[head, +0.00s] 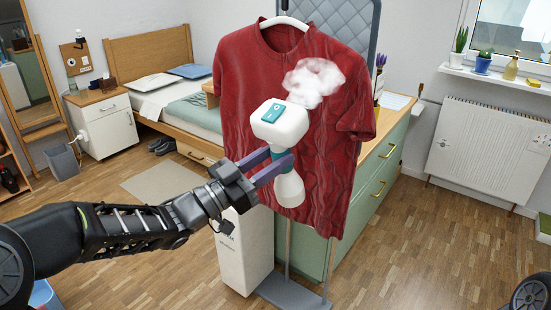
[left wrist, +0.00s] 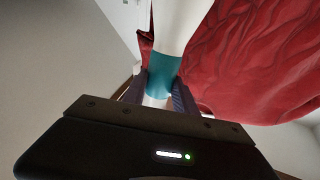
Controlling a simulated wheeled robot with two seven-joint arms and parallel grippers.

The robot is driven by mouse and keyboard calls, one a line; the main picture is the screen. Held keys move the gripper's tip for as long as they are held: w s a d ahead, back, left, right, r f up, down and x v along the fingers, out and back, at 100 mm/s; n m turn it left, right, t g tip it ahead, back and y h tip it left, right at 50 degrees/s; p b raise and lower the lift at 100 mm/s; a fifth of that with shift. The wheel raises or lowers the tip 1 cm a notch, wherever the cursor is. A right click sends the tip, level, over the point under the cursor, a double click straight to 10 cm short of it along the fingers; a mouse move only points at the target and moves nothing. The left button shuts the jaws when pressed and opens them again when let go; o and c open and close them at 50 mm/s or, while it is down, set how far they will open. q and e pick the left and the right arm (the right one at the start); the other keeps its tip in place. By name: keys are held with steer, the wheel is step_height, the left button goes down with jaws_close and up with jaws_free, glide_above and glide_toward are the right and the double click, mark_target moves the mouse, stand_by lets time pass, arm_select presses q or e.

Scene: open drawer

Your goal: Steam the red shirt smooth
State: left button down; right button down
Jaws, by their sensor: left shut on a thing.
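The red shirt (head: 240,95) hangs from a white hanger in front of a grey quilted board, with wrinkles showing on its front. It also fills the upper right of the left wrist view (left wrist: 250,65). My left gripper (head: 275,166) is shut on the white and teal steamer (head: 281,121), around its teal grip band (left wrist: 165,73). The steamer is upright in front of the shirt, its head at chest height, and white steam (head: 314,80) shows by the shirt's upper right. I cannot tell whether the head touches the cloth. My right gripper is not in view.
A white steamer base unit (head: 245,250) stands on the floor below the shirt, beside the stand's grey foot (head: 292,294). A green dresser (head: 372,185) stands close behind the shirt. Open wooden floor (head: 440,245) lies to the right. A bed (head: 150,55) stands at the back left.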

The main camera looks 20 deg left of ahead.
arm_select(q)
steer(key=shift+w+d+r, duration=0.1)
steer(key=shift+w+d, duration=0.2)
steer(key=shift+w, duration=0.5)
steer(key=shift+w+d+f, duration=0.1)
steer(key=shift+w+d, duration=0.2)
steer(key=shift+w, duration=0.45)
steer(key=shift+w+d+r, duration=0.1)
steer(key=shift+w+d, duration=0.2)
steer(key=shift+w, duration=0.5)
stand_by(0.5)
